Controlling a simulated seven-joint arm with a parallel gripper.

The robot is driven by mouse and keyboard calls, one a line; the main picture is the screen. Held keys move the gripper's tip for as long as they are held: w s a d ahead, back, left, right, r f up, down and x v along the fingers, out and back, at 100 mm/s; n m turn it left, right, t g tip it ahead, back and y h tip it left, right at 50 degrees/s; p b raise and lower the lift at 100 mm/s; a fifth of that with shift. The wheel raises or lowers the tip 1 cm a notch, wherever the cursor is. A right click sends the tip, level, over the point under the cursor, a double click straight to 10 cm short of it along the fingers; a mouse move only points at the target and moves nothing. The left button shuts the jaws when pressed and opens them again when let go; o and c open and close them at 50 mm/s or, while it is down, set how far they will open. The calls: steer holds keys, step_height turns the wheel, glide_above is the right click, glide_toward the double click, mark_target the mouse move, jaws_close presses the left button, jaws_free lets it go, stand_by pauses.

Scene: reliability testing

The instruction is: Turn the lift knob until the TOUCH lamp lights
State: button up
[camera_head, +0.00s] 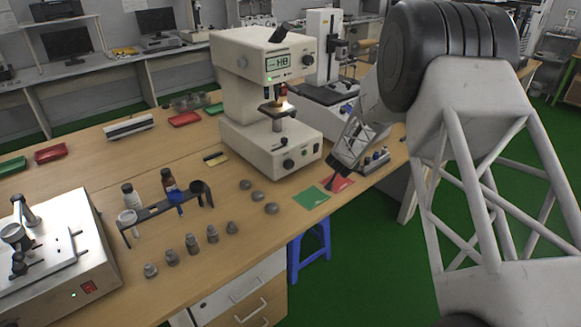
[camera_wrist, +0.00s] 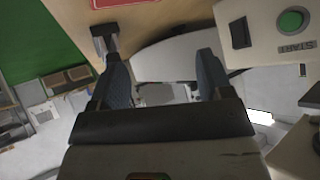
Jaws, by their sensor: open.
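The white hardness tester (camera_head: 265,105) stands on the wooden bench, its display reading "HB". A dark round knob (camera_head: 287,164) sits low on the front of its base; I take it to be the lift knob. A small green light shows on the tester's head, but I cannot read whether it is the TOUCH lamp. My gripper (camera_head: 338,170) is to the right of the tester's base, above the red mat and apart from the knob. In the wrist view my gripper (camera_wrist: 157,55) has its fingers spread with nothing between them. The knob is not clearly seen there.
A green START button (camera_wrist: 291,20) shows on a white panel in the wrist view. A red mat (camera_head: 340,183) and green mat (camera_head: 311,197) lie near the bench edge. Grey discs (camera_head: 257,196) and a bottle rack (camera_head: 165,206) stand left. Another instrument (camera_head: 325,70) stands behind.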

mark_target(291, 166)
steer(key=s+a+f+m+g+y, duration=0.1)
steer(key=a+m+y, duration=0.1)
steer(key=a, duration=0.1)
steer(key=s+a+f+m+g+y, duration=0.1)
steer(key=s+a+m+y, duration=0.1)
steer(key=s+a+f+m+g+y, duration=0.1)
steer(key=a+m+y, duration=0.1)
steer(key=a+m, duration=0.1)
steer(key=shift+s+a+f, duration=0.15)
steer(key=shift+a+f, duration=0.05)
steer(key=shift+a, duration=0.1)
steer(key=a+m+y, duration=0.1)
steer(key=a, duration=0.1)
steer(key=a+m+y, duration=0.1)
steer(key=a+y, duration=0.1)
steer(key=a+m+t+y, duration=0.1)
steer(key=m+y, duration=0.1)
steer(key=shift+s+a, duration=0.4)
steer(key=shift+w+a+r+m+t+y, duration=0.1)
steer(key=shift+a+m+t+y, duration=0.1)
steer(key=shift+m+t+y, duration=0.25)
steer(key=shift+a+r+m+t+y, duration=0.1)
steer(key=shift+a+m+t+y, duration=0.05)
steer(key=shift+m+t+y, duration=0.25)
steer(key=shift+w+d+r+m+t+y, duration=0.1)
steer(key=shift+d+r+m+t+y, duration=0.15)
steer(key=shift+m+t, duration=0.4)
steer(key=shift+w+d+r+m+t+y, duration=0.15)
steer(key=shift+m+t+y, duration=0.15)
steer(key=shift+t, duration=0.6)
